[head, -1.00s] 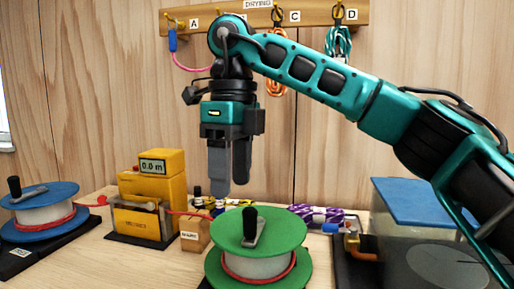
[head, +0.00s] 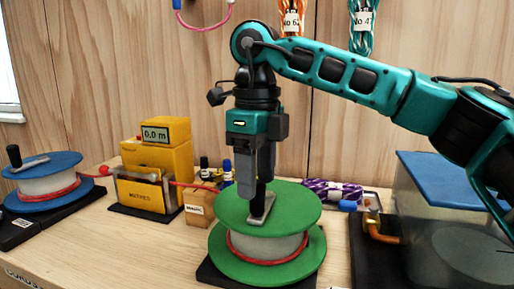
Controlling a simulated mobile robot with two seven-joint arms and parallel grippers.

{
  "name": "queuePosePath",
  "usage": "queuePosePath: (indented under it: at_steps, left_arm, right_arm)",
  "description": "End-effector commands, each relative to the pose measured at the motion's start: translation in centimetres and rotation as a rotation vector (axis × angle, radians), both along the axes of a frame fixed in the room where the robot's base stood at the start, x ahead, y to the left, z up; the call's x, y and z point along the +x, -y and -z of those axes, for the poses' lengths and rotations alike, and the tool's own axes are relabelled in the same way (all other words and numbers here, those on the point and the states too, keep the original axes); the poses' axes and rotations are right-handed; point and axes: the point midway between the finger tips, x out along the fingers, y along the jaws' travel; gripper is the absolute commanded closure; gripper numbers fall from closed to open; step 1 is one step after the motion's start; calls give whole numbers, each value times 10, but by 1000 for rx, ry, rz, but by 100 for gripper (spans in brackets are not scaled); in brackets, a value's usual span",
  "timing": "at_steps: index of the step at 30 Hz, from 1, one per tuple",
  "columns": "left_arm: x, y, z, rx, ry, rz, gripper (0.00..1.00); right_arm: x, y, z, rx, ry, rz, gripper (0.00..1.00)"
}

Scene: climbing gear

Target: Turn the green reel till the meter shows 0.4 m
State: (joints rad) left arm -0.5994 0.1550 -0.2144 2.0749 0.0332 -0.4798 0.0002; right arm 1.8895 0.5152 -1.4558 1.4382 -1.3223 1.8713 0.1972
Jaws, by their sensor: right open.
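The green reel (head: 300,205) stands on a dark base at the front middle, with red cord wound round its pale core. Its crank has a grey arm (head: 262,208) and a black upright handle (head: 260,190). My right gripper (head: 256,188) points straight down over the reel, its fingers open at the crank handle. The handle's top is partly hidden by the fingers; contact cannot be told. The yellow meter (head: 165,160) stands left of the reel, and its display (head: 156,134) reads 0.0 m. My left gripper is not in view.
A blue reel (head: 62,163) with its own black crank stands at the far left. A small wooden block (head: 201,203) sits between meter and green reel. A clear tank with a blue lid (head: 440,178) stands at the right. Purple rope (head: 335,191) lies behind.

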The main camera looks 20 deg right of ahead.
Motion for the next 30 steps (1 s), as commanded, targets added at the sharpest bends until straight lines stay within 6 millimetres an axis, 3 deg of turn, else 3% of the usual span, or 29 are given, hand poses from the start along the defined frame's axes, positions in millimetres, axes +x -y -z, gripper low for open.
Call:
queuePosePath:
  at_steps: [3, 9, 20, 30]
  left_arm:
    - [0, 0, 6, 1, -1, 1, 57]
    - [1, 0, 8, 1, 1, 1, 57]
    - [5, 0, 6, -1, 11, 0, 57]
    - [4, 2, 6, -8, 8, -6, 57]
  right_arm:
    - [0, 0, 21, 0, -3, -1, 42]
    - [0, 0, 37, 0, -1, -1, 42]
    - [0, 0, 40, 1, -1, -1, 43]
    - [0, 0, 40, 1, -1, -1, 76]
